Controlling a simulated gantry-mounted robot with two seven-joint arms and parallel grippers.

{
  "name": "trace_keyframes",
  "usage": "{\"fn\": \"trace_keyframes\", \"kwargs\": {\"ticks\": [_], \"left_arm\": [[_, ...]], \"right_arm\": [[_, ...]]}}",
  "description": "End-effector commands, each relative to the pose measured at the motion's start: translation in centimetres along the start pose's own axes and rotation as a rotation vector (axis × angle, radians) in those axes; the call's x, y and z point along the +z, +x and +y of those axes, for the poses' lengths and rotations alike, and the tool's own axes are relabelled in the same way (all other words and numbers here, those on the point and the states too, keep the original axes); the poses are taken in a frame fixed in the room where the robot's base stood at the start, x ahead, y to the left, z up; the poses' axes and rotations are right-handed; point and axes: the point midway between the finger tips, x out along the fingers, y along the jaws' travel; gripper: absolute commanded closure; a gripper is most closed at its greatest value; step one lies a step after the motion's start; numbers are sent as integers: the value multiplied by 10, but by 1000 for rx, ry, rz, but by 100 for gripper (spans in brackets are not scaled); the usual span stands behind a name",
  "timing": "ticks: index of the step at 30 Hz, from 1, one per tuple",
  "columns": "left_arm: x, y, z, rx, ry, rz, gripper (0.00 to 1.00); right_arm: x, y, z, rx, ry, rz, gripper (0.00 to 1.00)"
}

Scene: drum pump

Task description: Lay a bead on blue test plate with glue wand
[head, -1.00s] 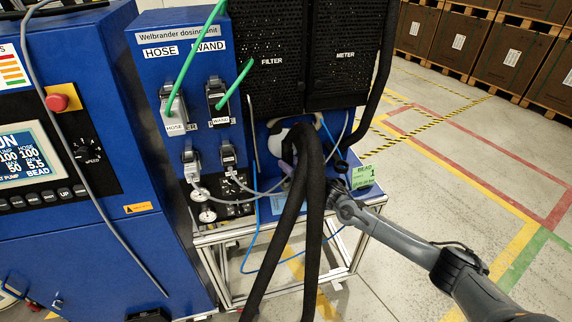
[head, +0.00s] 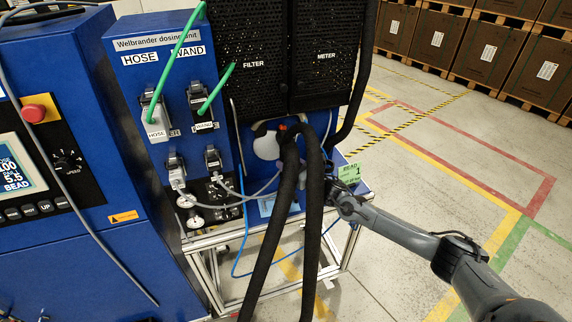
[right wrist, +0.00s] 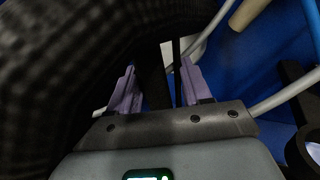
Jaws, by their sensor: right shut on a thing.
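My right gripper (head: 332,184) is at the dosing unit's front, just right of two thick black hoses that partly hide its fingers. In the right wrist view its two purple fingers (right wrist: 158,78) stand either side of a dark, narrow part (right wrist: 152,76), on which they are shut. This part may be the glue wand's handle; its full shape and its tip are hidden. I cannot clearly pick out the blue test plate. A green card marked BEAD 1 (head: 350,173) stands on the blue bench top (head: 362,187), just beyond the gripper. My left gripper is out of view.
The black hoses (head: 273,235) hang in front of the bench. A blue cabinet (head: 168,95) with HOSE and WAND connectors and green cables stands left of the black filter and meter housings (head: 262,60). A white rounded container (head: 266,145) sits behind the hoses. Floor at right is clear.

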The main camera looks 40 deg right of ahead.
Motion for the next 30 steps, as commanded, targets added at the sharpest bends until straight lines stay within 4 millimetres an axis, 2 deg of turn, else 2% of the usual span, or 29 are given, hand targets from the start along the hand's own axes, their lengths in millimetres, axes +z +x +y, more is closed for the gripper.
{"fn": "trace_keyframes", "kwargs": {"ticks": [10, 11, 13, 14, 20, 30], "left_arm": [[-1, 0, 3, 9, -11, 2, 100], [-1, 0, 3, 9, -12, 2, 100], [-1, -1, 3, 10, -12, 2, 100], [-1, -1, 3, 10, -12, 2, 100], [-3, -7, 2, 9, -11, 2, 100], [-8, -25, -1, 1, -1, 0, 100]], "right_arm": [[3, 0, -2, -1, 0, -5, 68], [3, 0, -2, -1, -1, -5, 55], [3, 0, -2, -1, -1, -5, 66], [4, 0, -2, -1, -1, -5, 67], [12, 0, -2, -1, -1, -5, 67], [37, 0, 0, 0, -1, -5, 67]]}}
